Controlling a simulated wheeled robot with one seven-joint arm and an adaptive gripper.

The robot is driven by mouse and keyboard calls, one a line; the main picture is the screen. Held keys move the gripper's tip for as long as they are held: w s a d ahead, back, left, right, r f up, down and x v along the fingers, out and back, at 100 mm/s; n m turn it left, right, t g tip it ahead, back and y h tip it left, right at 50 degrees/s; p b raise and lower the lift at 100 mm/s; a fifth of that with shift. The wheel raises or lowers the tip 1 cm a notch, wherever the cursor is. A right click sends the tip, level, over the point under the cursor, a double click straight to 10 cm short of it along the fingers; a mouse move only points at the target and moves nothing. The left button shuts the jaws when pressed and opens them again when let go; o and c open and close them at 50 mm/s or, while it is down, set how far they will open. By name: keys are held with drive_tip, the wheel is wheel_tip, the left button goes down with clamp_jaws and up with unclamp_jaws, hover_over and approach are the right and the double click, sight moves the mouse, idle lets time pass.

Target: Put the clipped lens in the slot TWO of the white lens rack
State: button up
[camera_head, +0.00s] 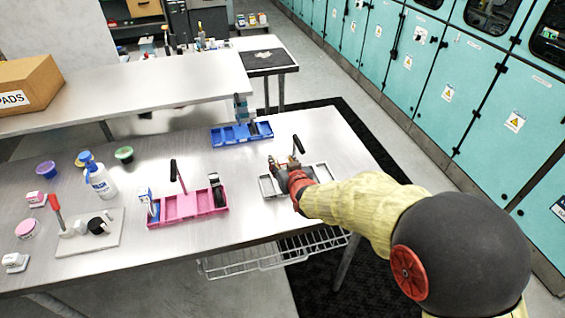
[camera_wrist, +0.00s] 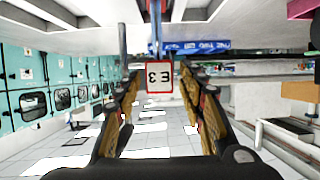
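A black upright handle (camera_head: 298,145) rises beside my fingers. I cannot make out the clipped lens for sure or read slot TWO. A dark upright piece (camera_head: 218,192) stands in the pink rack (camera_head: 185,208).
A blue rack (camera_head: 228,138) lies behind my gripper. A white bottle (camera_head: 100,180), small tubs and a pale board (camera_head: 88,240) are at the left. Bare table lies around the racks.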

drive_tip(key=shift+r, duration=0.1)
drive_tip(key=shift+r, duration=0.2)
drive_tip(key=s+d+r+m+g+h+p, duration=0.1)
drive_tip(key=s+d+r+g, duration=0.1)
drive_tip(key=s+d+r, duration=0.6)
drive_tip(key=s+d+r+m+g+h+p, duration=0.15)
drive_tip(key=s+d+r, duration=0.3)
drive_tip(key=s, duration=0.75)
drive_tip(key=s+d+r+g, duration=0.1)
drive_tip(key=s+d+g, duration=0.1)
drive_tip(key=s, duration=0.7)
drive_tip(key=s+d+r+g+h, duration=0.1)
drive_tip(key=s+d, duration=0.4)
drive_tip(key=s, duration=0.4)
drive_tip(key=shift+r+m+g, duration=0.15)
drive_tip(key=shift+m+g, duration=0.2)
